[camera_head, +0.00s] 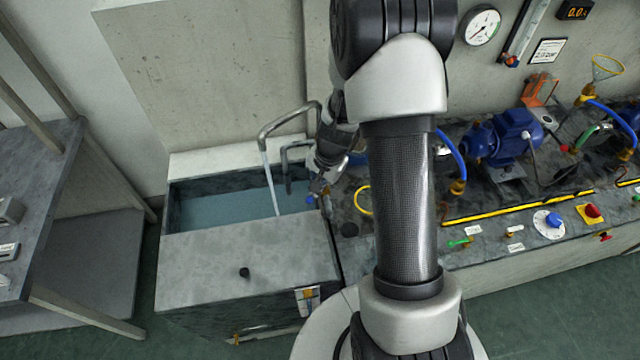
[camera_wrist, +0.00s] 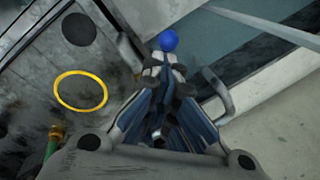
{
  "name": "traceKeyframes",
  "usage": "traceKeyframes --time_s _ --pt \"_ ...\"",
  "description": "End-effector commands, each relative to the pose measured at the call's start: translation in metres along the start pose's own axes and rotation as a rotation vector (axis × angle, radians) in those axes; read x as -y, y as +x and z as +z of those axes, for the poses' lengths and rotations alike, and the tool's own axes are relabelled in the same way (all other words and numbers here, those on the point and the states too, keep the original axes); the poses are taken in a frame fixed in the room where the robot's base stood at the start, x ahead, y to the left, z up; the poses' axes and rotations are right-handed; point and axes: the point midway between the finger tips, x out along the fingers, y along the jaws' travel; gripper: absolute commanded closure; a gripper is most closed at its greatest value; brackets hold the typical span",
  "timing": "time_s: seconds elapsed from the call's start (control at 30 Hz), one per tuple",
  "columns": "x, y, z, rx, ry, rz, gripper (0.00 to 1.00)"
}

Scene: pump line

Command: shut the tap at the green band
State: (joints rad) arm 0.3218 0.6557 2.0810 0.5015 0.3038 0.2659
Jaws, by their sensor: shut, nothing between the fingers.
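My gripper (camera_head: 322,188) is over the right edge of the water tank (camera_head: 245,285), pointing down. In the wrist view my gripper (camera_wrist: 164,66) is shut, with nothing between its fingers. A blue ball knob (camera_wrist: 169,40) shows just beyond the fingertips; it also shows small in the head view (camera_head: 310,200). I cannot tell whether the fingertips touch it. A green piece with a brass fitting (camera_wrist: 54,138) shows at the lower left of the wrist view, partly cut off by my gripper body. I cannot tell whether it is the green band. No tap handle is clearly seen there.
A bent metal spout (camera_head: 285,122) pours a stream (camera_head: 271,190) into the tank. A yellow ring (camera_wrist: 81,91) lies on the bench beside the tank. A blue pump (camera_head: 505,137), hoses and a green lever (camera_head: 459,243) are to the right. My arm hides the middle of the bench.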

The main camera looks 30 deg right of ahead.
Motion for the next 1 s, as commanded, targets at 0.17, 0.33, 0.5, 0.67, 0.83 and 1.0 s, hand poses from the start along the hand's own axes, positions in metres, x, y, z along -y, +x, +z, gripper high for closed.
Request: traceKeyframes --time_s 0.17,0.33,0.5,0.67,0.83,1.0 --pt "-0.0045 0.0050 0.0052 0.012 0.007 0.011 1.00" --pt "-0.0045 0.0051 0.0053 0.012 0.006 0.011 1.00" --pt "-0.0046 0.0051 0.0054 0.013 0.006 0.011 0.95" --pt "-0.0046 0.0051 0.0055 0.013 0.006 0.011 0.84" --pt "-0.0043 0.0048 0.0055 0.013 0.005 0.011 0.73" --pt "-0.0032 0.0036 0.0046 0.011 0.005 0.008 0.72"
